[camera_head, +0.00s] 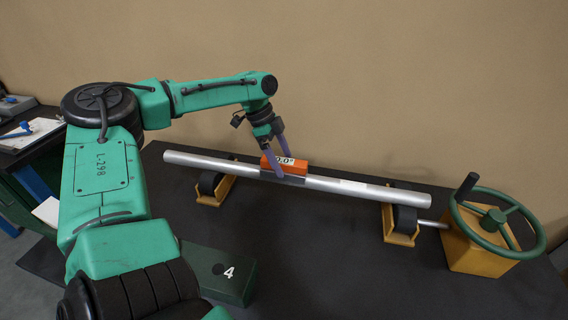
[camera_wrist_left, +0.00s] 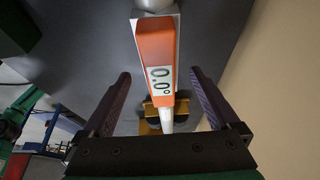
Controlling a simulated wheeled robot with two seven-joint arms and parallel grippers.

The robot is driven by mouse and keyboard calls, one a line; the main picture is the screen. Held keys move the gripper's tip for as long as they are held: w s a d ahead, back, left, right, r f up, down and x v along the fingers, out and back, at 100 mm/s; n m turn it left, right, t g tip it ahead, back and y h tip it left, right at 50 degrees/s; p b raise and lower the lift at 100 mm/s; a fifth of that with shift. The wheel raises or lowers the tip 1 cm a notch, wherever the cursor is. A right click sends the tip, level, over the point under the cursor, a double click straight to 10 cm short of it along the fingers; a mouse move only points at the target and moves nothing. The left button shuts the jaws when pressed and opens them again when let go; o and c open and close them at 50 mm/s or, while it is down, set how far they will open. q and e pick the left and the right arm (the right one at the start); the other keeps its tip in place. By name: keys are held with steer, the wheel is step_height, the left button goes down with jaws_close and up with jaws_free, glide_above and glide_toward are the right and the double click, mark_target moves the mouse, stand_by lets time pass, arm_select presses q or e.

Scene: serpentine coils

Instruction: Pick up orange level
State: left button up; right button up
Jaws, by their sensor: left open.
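The orange level (camera_head: 297,165) rests on top of a long silver pipe (camera_head: 355,189) in the head view. Its display reads 0.0°. In the left wrist view the orange level (camera_wrist_left: 155,50) lies lengthwise between the fingers, toward the top of the picture. My left gripper (camera_head: 279,163) is at the level, with its purple fingers pointing down around it. In the left wrist view my left gripper (camera_wrist_left: 158,88) is open, with a finger on each side and gaps to the level. My right gripper is in neither view.
The pipe lies on two yellow roller stands (camera_head: 401,226) on a dark table (camera_head: 320,265). A yellow box with a green handwheel (camera_head: 497,222) stands at the right. A green block marked 4 (camera_head: 226,276) sits at the front. A side bench (camera_head: 22,133) is at the far left.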

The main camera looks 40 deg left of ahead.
mark_target(284, 160)
arm_select(q)
steer(key=shift+x, duration=0.85)
jaws_close()
steer(key=shift+r, duration=0.15)
step_height(284, 160, up, 20)
